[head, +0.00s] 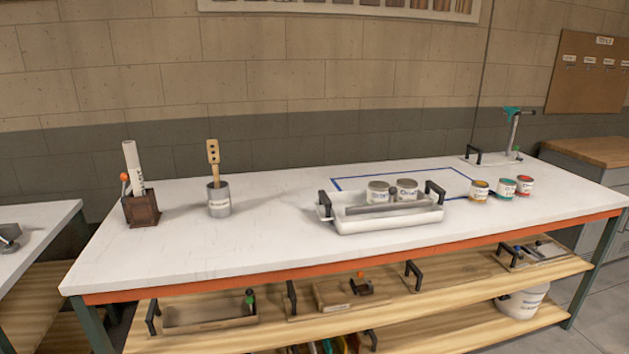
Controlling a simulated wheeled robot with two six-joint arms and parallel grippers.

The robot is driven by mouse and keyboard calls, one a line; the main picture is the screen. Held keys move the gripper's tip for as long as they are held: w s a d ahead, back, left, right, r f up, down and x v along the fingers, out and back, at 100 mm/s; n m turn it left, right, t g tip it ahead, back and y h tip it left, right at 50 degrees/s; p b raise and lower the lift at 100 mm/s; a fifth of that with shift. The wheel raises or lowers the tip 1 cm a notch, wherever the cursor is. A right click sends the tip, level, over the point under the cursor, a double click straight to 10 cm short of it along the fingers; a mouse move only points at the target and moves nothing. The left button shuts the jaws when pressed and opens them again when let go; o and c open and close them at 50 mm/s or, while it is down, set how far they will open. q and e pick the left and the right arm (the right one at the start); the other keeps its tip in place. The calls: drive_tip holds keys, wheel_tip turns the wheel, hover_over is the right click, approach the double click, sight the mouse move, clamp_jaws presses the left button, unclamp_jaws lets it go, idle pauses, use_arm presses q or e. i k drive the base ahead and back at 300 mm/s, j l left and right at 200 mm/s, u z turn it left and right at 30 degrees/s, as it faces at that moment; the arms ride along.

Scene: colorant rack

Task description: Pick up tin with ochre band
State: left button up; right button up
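The tin with the ochre band (479,190) stands upright on the white tabletop, right of the white tray. Its label text is too small to read. A teal-banded tin (505,188) and a red-banded tin (525,185) stand in a row to its right, close together. Two grey-looking tins, one at the left (378,191) and one at the right (407,189), stand in the tray. Neither of my grippers shows in the head view.
The white tray (390,221) with black handles is left of the ochre tin. A blue outline (352,179) marks the tabletop behind it. A metal cup with a wooden paddle (219,202) and a brown holder (141,208) stand at left. The tabletop's front right is clear.

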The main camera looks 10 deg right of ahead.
sight(478, 191)
drive_tip(key=l, duration=1.85)
drive_tip(key=i+l, duration=0.1)
drive_tip(key=l, duration=1.75)
drive_tip(key=i+l, duration=0.1)
drive_tip(key=l, duration=1.7)
